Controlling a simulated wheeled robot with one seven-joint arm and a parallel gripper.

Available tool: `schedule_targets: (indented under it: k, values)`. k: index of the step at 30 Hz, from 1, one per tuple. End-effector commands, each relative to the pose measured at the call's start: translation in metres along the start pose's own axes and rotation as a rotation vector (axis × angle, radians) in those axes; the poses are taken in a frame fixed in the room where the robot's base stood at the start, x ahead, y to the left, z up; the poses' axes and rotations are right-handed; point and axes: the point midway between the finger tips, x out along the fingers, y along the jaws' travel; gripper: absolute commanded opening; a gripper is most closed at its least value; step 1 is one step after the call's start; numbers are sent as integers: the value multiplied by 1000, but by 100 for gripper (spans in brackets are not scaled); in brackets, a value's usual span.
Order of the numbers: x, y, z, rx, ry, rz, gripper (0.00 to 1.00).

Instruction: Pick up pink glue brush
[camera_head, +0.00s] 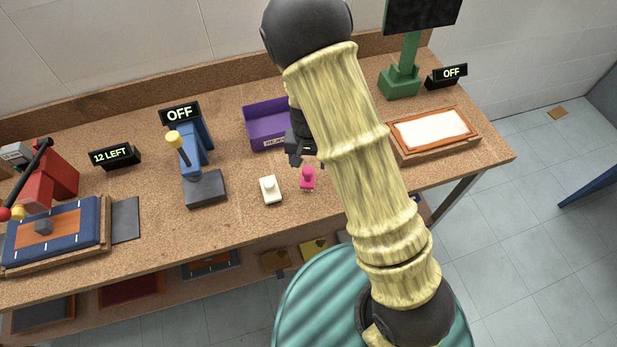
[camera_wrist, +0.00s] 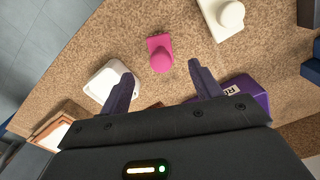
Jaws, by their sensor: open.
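The pink glue brush (camera_head: 308,178) stands on the cork-coloured workbench (camera_head: 240,205), near its front edge. It also shows in the wrist view (camera_wrist: 160,54), ahead of my gripper and roughly between the lines of its two fingers. My gripper (camera_wrist: 163,85) is open and empty, with both dark fingers apart. In the head view my gripper (camera_head: 303,150) is above the bench, just behind the brush, and partly hidden by my arm. I see no contact between the fingers and the brush.
A white block with a knob (camera_head: 270,190) stands left of the brush. A purple bin (camera_head: 268,125) is behind it. A white dish (camera_wrist: 108,80) lies near one finger. A blue press (camera_head: 200,165) stands further left, and a framed white tray (camera_head: 432,130) on the right.

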Motion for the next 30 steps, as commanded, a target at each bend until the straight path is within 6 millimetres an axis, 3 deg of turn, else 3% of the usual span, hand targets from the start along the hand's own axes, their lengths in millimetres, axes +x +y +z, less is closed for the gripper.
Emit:
schedule_targets:
  k: [7,21,30]
  values:
    - [35,0,0,0,-1,0,64]
    - [42,0,-1,2,0,0,64]
    - [73,1,-5,2,-4,1,64]
